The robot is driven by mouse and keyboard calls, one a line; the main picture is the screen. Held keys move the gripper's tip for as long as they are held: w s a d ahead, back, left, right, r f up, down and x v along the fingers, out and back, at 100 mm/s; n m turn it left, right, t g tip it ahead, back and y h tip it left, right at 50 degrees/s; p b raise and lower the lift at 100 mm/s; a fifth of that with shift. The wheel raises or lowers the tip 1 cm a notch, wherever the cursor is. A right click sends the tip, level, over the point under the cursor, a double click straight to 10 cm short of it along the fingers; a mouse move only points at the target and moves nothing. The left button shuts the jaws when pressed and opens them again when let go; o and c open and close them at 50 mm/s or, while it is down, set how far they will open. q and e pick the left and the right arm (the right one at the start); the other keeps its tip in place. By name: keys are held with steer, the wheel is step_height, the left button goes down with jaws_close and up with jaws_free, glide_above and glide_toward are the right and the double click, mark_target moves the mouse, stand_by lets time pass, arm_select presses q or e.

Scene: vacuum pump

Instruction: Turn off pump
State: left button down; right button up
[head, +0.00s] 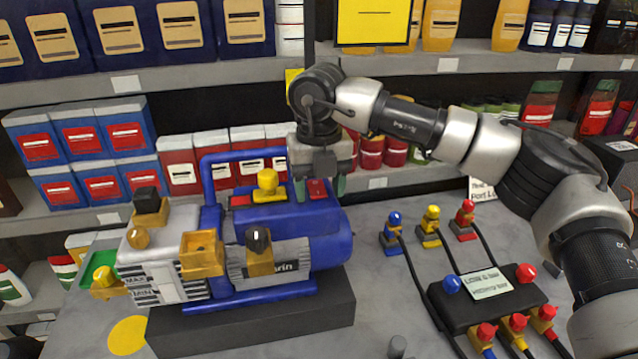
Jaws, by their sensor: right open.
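The blue vacuum pump (333,243) stands on a dark block (270,325) at the centre-left of the head view. On its top are a yellow knob (267,184), a red part (241,201) and, further right, a red switch-like part (317,187). My right gripper (320,188) points down over the right end of the pump's top. It is open, with its greenish fingertips on either side of the red switch-like part. I cannot tell whether they touch it. My left gripper is not in view.
A black manifold (490,300) with hoses and coloured valves lies right of the pump on the grey table (385,325). Blue, yellow and red fittings (431,225) stand behind it. Shelves of boxes and bottles (90,150) rise behind the table.

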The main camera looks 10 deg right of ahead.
steer(key=c, duration=0.9)
steer(key=g+p, duration=0.2)
steer(key=p, duration=0.1)
steer(key=shift+w+r, duration=0.25)
steer(key=shift+r, duration=0.15)
steer(key=shift+w+g+p, duration=0.1)
steer(key=shift+g+p, duration=0.2)
steer(key=shift+p, duration=0.05)
steer(key=shift+f, duration=0.15)
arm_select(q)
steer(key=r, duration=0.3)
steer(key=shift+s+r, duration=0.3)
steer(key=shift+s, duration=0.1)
arm_select(e)
steer(key=o, duration=0.9)
